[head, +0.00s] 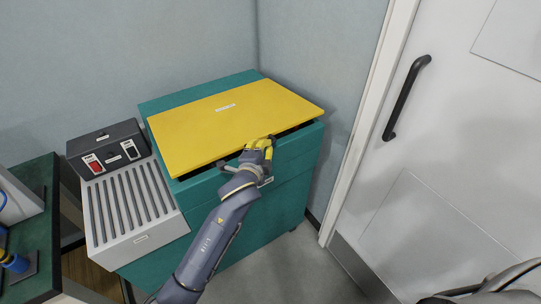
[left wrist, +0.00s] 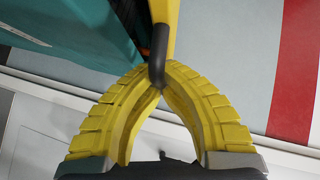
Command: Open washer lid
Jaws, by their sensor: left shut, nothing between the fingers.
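The washer is a teal cabinet (head: 288,175) with a yellow lid (head: 220,122) on top. The lid sits slightly raised at the front, with a dark gap under its front right edge. My left gripper (head: 261,150) has yellow fingers and is at the lid's front edge, shut and empty. In the left wrist view, the shut fingertips (left wrist: 160,80) meet close to a dark handle piece (left wrist: 158,50) on the yellow lid edge (left wrist: 162,12). I cannot tell whether they touch it. My right gripper is not in view.
A grey slatted unit (head: 130,205) with a dark switch box (head: 108,146) stands left of the washer. A dark green bench (head: 38,235) is at the far left. A white door (head: 440,150) with a black handle (head: 406,97) is to the right. Grey floor (head: 290,270) lies open in front.

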